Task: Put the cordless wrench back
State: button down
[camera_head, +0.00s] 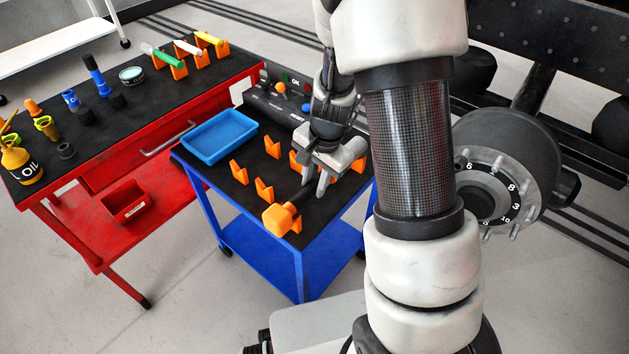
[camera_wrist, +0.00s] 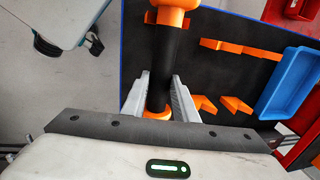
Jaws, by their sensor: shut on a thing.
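The cordless wrench (camera_head: 279,217) has an orange end and a dark handle. My gripper (camera_head: 318,190) is shut on its handle, over the near part of the blue cart's black top (camera_head: 222,180). In the wrist view the wrench's dark handle (camera_wrist: 165,65) runs between the two fingers of my gripper (camera_wrist: 160,100), with orange parts at both ends. Orange holders (camera_head: 264,190) stand on the cart top beside the wrench, and some show in the wrist view (camera_wrist: 238,48). I cannot tell whether the wrench touches a holder or the top.
A blue tray (camera_head: 219,136) sits at the cart's left corner. A red workbench (camera_head: 90,180) with tools and bottles stands to the left. A wheel hub with studs (camera_head: 490,190) is at the right, behind my arm.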

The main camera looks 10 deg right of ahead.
jog(key=shift+f+b, duration=0.3)
jog(key=shift+f, duration=0.05)
jog(key=c, duration=1.3)
grip_release()
jog(key=shift+c, duration=0.2)
notch_tip(320, 180, up, 17)
jog(key=s+d+p, duration=0.1)
jog(key=s+p, duration=0.1)
jog(key=p, duration=0.3)
jog(key=shift+d, duration=0.4)
jog(key=shift+s+r, duration=0.1)
